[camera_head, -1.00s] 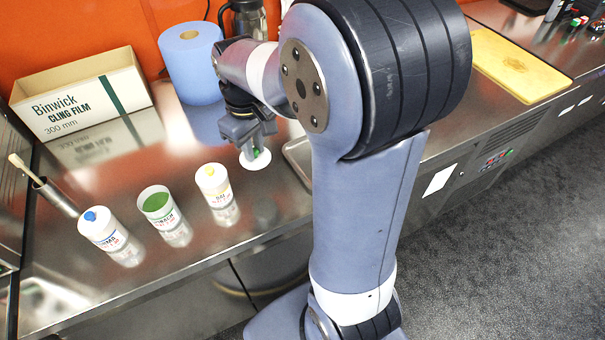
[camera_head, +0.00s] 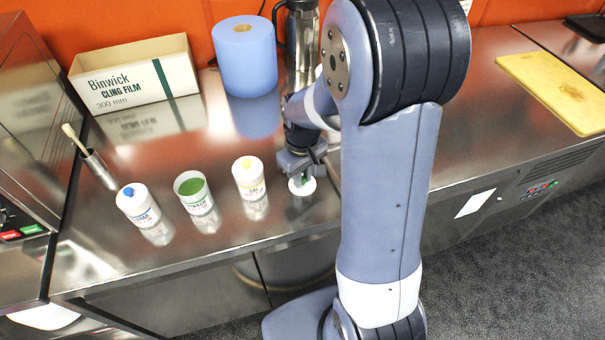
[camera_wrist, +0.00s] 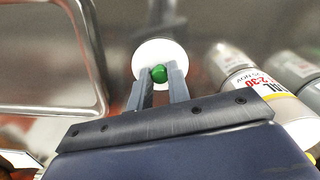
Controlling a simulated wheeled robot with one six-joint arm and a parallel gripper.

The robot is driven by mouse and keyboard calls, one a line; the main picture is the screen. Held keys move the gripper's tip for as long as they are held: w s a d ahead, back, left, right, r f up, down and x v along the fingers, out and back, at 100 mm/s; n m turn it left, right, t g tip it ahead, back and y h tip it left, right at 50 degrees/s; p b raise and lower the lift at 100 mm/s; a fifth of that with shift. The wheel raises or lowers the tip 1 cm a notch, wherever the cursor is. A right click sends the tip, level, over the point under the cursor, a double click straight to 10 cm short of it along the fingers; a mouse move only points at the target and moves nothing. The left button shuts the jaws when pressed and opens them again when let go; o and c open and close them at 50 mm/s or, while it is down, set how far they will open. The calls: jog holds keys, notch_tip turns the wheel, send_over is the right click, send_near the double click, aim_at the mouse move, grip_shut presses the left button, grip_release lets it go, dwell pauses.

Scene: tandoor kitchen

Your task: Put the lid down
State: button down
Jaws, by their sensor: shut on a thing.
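The lid (camera_head: 307,188) is a small white disc with a green knob. My gripper (camera_head: 300,178) is shut on the knob and holds the lid flat, low over the steel counter to the right of the yellow-knobbed tub. I cannot tell whether it touches the counter. In the wrist view the lid (camera_wrist: 150,52) lies beyond the fingertips, with the green knob (camera_wrist: 159,73) between them. An open white tub (camera_head: 203,205) with green contents stands left of the yellow-knobbed tub.
The yellow-knobbed tub (camera_head: 250,182) and a blue-knobbed tub (camera_head: 142,208) stand either side of the open tub. Behind are a blue paper roll (camera_head: 247,65), a cling film box (camera_head: 140,85) and a steel flask (camera_head: 301,50). A metal-rimmed tray (camera_wrist: 97,70) shows in the wrist view.

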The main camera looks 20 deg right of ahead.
jog(key=c, duration=1.8)
grip_release()
jog(key=shift+f, duration=0.15)
jog(key=o, duration=0.5)
jog(key=shift+c, duration=0.2)
notch_tip(320, 180, up, 12)
jog(key=shift+r, duration=0.2)
